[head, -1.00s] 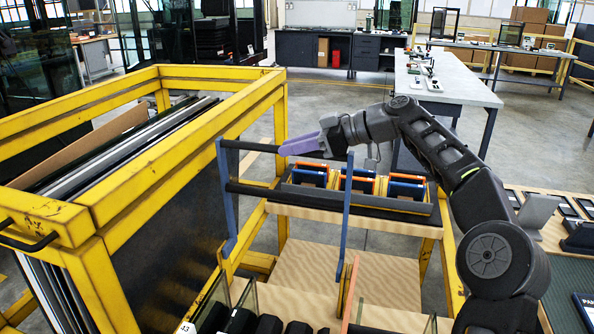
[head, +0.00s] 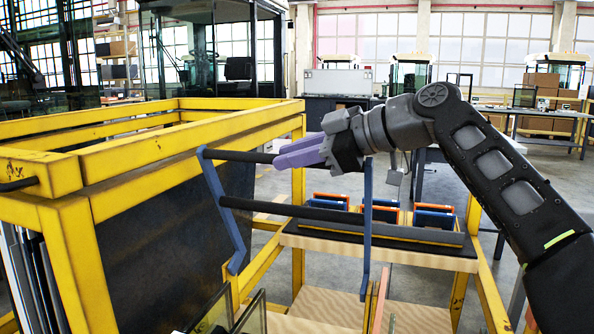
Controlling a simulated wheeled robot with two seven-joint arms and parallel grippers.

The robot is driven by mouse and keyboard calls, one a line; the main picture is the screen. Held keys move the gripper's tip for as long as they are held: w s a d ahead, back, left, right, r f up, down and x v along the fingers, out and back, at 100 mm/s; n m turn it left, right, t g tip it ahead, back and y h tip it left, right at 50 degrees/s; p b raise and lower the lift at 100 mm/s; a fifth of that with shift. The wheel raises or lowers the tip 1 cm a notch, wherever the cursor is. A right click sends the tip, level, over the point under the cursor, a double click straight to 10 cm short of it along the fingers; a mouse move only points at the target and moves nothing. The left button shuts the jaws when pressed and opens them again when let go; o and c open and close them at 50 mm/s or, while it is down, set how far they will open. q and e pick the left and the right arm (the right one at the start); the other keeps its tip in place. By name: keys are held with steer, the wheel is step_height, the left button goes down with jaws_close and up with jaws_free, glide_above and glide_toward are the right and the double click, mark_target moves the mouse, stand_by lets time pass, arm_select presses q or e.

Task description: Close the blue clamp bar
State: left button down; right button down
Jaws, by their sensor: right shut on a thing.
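The blue clamp bar (head: 367,235) has two blue side arms joined by an upper and a lower black crossbar. It stands raised at the right side of the yellow frame, its left side arm slanting up to the left. My right gripper (head: 295,154), with purple fingers, is shut on the upper crossbar, near its middle-right part. The fingers hide part of that bar. My left gripper is not in view.
The yellow frame (head: 150,150) holds upright dark panels at the left. Behind the clamp bar, a wooden-topped shelf (head: 400,258) carries several orange and blue boxes. Dark glass-like plates stand at the bottom. Open floor lies beyond.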

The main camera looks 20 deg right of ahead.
steer(key=shift+s+a, duration=0.15)
steer(key=c, duration=1.3)
jaws_free()
steer(key=shift+c, duration=0.2)
steer(key=shift+s, duration=0.1)
